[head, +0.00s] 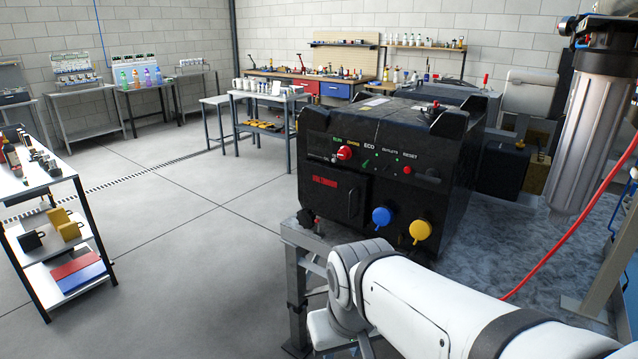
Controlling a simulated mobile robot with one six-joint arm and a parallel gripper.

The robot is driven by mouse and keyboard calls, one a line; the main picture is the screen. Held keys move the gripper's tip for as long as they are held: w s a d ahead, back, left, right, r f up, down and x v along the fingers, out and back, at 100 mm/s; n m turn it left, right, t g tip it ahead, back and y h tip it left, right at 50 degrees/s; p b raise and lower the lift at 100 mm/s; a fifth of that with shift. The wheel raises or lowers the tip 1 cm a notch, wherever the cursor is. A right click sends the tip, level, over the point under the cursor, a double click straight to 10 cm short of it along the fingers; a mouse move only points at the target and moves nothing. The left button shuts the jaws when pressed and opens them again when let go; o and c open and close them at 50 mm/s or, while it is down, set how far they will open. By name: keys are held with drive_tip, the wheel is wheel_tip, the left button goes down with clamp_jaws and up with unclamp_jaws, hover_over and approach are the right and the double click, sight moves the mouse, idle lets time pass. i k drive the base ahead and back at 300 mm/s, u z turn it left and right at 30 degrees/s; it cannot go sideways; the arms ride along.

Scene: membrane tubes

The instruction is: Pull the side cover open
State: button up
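A black generator-like machine (390,160) stands on a metal bench, its control face toward me. On the lower left of that face is a flat black panel (325,197) with red lettering and a small handle (353,203). It looks like a cover and appears closed, flush with the face. I cannot tell for sure that it is the side cover. My white arm reaches in from the lower right and bends down in front of the bench. My gripper's fingers do not show, so its state and what it touches are hidden.
The machine's face has a red knob (345,153), a blue cap (381,217) and a yellow cap (420,231). A clear filter housing (590,130) and a red hose (570,230) are at the right. A shelf cart (62,210) stands at left. The floor between is clear.

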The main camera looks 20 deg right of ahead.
sight(342, 194)
drive_tip(key=z, duration=0.2)
drive_tip(key=i, duration=0.9)
drive_tip(key=z, duration=0.4)
